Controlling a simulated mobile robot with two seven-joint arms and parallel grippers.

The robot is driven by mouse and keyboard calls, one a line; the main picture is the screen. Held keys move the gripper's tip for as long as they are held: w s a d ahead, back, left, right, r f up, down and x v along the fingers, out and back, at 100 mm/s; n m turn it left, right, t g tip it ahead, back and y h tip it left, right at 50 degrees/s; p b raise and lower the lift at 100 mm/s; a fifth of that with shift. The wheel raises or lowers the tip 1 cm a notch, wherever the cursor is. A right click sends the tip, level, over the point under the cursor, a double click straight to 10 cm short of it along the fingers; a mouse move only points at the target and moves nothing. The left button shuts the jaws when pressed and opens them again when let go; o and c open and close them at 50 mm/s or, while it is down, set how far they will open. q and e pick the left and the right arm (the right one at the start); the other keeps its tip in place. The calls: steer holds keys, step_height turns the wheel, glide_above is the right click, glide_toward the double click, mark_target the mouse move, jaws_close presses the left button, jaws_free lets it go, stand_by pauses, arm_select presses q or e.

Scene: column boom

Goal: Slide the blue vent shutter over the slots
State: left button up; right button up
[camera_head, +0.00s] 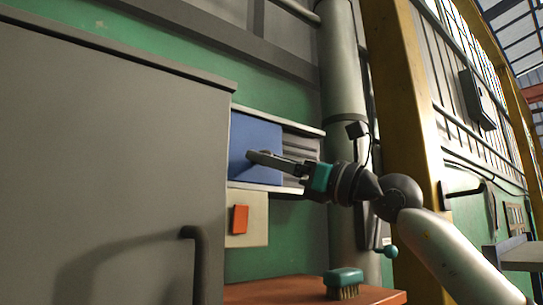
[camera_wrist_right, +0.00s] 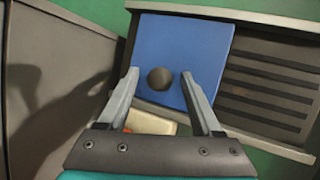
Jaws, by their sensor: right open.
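The blue vent shutter (camera_head: 255,135) sits between two pale rails on the green wall, left of the dark slots (camera_head: 300,148). In the right wrist view the blue shutter (camera_wrist_right: 183,50) has a dark round knob (camera_wrist_right: 160,79), and the slots (camera_wrist_right: 268,92) lie uncovered to its right. My right gripper (camera_head: 262,160) reaches in from the right in front of the shutter. In the right wrist view my right gripper (camera_wrist_right: 162,88) is open, with a finger on each side of the knob and gaps between. My left gripper is in neither view.
A large grey cabinet (camera_head: 110,160) with a dark handle stands close on the left. Below the vent are a cream plate with a red switch (camera_head: 240,219) and a reddish shelf (camera_head: 270,292) with a teal brush (camera_head: 344,282). A grey pipe (camera_head: 342,70) stands right of the slots.

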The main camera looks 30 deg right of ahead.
steer(key=shift+c, duration=0.3)
jaws_close()
stand_by(1.1)
